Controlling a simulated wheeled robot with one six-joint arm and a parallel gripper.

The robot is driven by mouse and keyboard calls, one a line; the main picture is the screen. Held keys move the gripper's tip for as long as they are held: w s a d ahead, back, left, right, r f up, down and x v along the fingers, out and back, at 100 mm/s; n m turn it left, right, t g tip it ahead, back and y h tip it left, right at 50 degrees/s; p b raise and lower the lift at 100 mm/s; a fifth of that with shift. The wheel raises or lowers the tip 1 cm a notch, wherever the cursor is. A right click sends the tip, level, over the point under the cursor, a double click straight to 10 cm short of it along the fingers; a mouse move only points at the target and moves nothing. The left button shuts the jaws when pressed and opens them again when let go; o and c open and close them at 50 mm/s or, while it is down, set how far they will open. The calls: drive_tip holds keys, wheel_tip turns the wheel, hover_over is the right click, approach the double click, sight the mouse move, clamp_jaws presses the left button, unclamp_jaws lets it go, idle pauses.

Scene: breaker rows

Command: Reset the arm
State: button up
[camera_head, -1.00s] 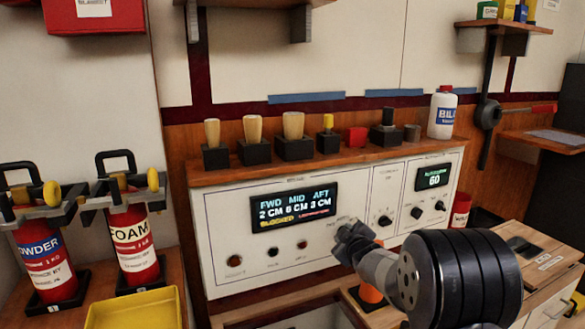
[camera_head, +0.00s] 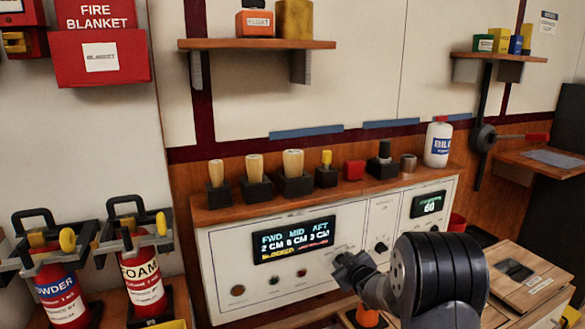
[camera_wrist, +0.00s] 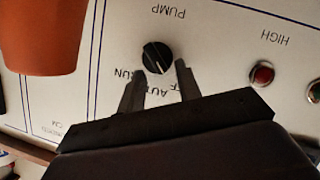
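My gripper (camera_head: 346,262) is in front of the white control panel (camera_head: 215,260), right of and slightly below its display (camera_head: 294,240). The display reads FWD 2 cm, MID 6 cm, AFT 3 cm, with a yellow line that seems to say blocked. In the wrist view my gripper (camera_wrist: 158,74) is open with its two fingers apart. The black pump knob (camera_wrist: 156,57) shows upside down just beyond the fingertips. I cannot tell whether it is between them or touching. Nothing is held. My arm hides part of the panel's lower right.
Wooden-handled tools (camera_head: 254,168) and a white bilge bottle (camera_head: 438,144) stand on the ledge above the panel. Extinguishers (camera_head: 143,278) are at left. An orange object (camera_head: 367,316) sits below my arm. A wooden counter (camera_head: 520,285) is at right. Shelves hang above.

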drive_tip(key=shift+w+d+r+m+g+y+p, duration=0.1)
drive_tip(key=shift+d+r+m+g+y+p, duration=0.25)
drive_tip(key=shift+p, duration=1.3)
drive_tip(key=shift+a+m+g+y+p, duration=0.1)
drive_tip(key=shift+m+y+p, duration=0.3)
drive_tip(key=shift+p, duration=1.25)
drive_tip(key=s+m+p, duration=0.1)
drive_tip(key=p, duration=0.2)
drive_tip(key=s+d+m+y+p, duration=0.1)
drive_tip(key=p, duration=0.2)
drive_tip(key=shift+d+r+m, duration=0.25)
drive_tip(key=shift+d+r, duration=0.05)
drive_tip(key=shift+r, duration=0.1)
